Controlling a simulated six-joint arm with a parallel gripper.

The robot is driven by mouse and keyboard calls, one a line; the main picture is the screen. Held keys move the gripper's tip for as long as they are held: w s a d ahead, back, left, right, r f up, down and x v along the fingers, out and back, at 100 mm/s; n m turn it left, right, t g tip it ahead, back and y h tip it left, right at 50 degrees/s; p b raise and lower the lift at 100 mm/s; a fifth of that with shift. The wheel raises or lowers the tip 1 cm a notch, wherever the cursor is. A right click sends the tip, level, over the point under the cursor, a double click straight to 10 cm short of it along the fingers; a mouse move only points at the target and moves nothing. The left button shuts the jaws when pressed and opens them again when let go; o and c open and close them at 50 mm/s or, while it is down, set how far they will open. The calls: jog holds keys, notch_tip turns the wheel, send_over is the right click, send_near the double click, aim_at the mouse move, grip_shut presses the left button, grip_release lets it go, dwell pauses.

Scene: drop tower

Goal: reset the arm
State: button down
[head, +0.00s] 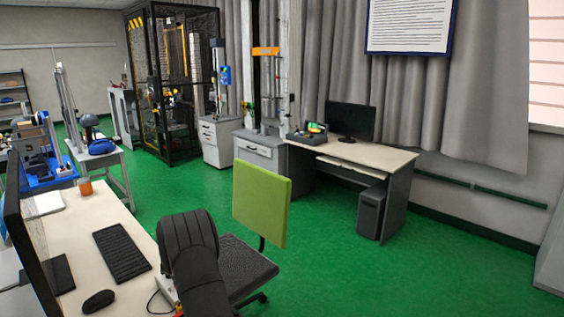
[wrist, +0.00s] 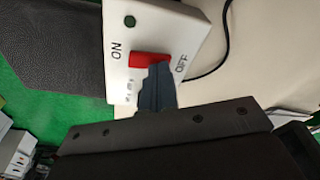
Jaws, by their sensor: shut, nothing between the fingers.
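A white switch box (wrist: 172,22) shows in the wrist view, with ON and OFF printed on it and a green round spot near its ON end. A red rocker switch (wrist: 146,59) sits between the two words. My gripper (wrist: 158,68) is shut and empty, with its dark fingertips at the red switch, over its edge on the OFF side. I cannot tell whether they touch it. In the head view a small part of the white box (head: 164,289) shows on the desk's right edge, mostly hidden by my black arm, which also hides the gripper.
The near desk (head: 80,226) holds a keyboard (head: 121,252), a mouse (head: 98,300) and an orange cup (head: 85,186). A chair with a green back (head: 262,204) stands right of my arm. A black cable (wrist: 216,58) runs beside the box. Green floor (head: 360,275) is open to the right.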

jog(key=d+r+m, duration=0.1)
jog(key=d+r, duration=0.1)
jog(key=r, duration=0.6)
jog(key=d+r+m+y, duration=0.1)
jog(key=d+r, duration=0.1)
jog(key=r, duration=0.5)
jog(key=shift+s+d+r, duration=0.25)
jog(key=shift+d+r, duration=0.15)
dwell(1.4)
